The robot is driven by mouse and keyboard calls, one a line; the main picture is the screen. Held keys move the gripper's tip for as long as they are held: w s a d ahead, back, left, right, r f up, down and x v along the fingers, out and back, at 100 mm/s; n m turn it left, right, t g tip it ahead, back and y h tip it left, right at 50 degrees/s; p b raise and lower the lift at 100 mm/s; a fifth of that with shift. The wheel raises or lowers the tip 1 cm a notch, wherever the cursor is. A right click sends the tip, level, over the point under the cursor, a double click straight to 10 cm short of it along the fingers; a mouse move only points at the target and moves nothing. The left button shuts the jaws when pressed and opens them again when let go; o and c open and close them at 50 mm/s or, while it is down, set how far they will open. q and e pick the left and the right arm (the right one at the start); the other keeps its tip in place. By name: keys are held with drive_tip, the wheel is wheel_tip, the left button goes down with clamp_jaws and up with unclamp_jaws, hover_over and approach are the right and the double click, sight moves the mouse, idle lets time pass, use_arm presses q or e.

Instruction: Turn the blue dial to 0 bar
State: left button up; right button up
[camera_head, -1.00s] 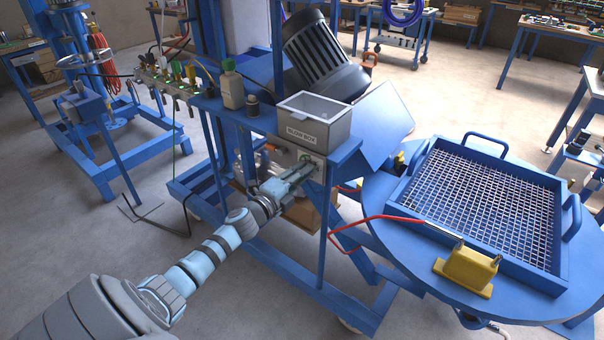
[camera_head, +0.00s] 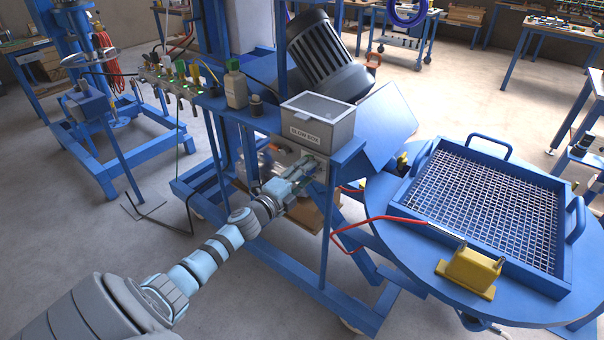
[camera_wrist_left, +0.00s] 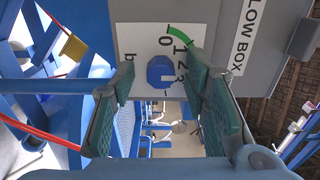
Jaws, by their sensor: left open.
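The blue dial (camera_wrist_left: 160,70) is on a pale panel (camera_wrist_left: 137,36) below a printed scale with 0, 1, 2, 3 and a green arc; "b" of a word shows at its left. My left gripper (camera_wrist_left: 158,80) is open, with one green-padded finger on each side of the dial in the wrist view. I see no clear contact between fingers and dial. In the head view my left gripper (camera_head: 303,172) points at the panel under the grey blow box (camera_head: 318,122), and the dial is hidden there. My right gripper is not in view.
A blue frame post (camera_head: 328,225) stands just right of the gripper. A round blue table (camera_head: 400,232) with a mesh tray (camera_head: 565,262), a yellow block (camera_head: 470,272) and a red-handled rod (camera_head: 350,222) is at right. A bottle (camera_head: 236,88) stands on the shelf above.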

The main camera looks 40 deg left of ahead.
use_arm(q)
drive_tip(key=s+m+b, duration=0.4)
drive_tip(key=s+m, duration=1)
drive_tip(key=m, duration=0.1)
drive_tip(key=s+a+f+n+g+y+p, duration=0.2)
drive_tip(key=s+a+f+n+g+y, duration=0.1)
drive_tip(key=s+a+f+n, duration=0.2)
drive_tip(key=s+a+f+n+g+y+p, duration=0.2)
drive_tip(key=a+f+n, duration=0.6)
drive_tip(key=f, duration=0.4)
drive_tip(key=shift+s+f+n+g+y, duration=0.2)
drive_tip(key=shift+s+n+g+y, duration=0.2)
drive_tip(key=shift+s+g+y, duration=0.8)
drive_tip(key=shift+s+h, duration=0.5)
drive_tip(key=shift+s, duration=0.05)
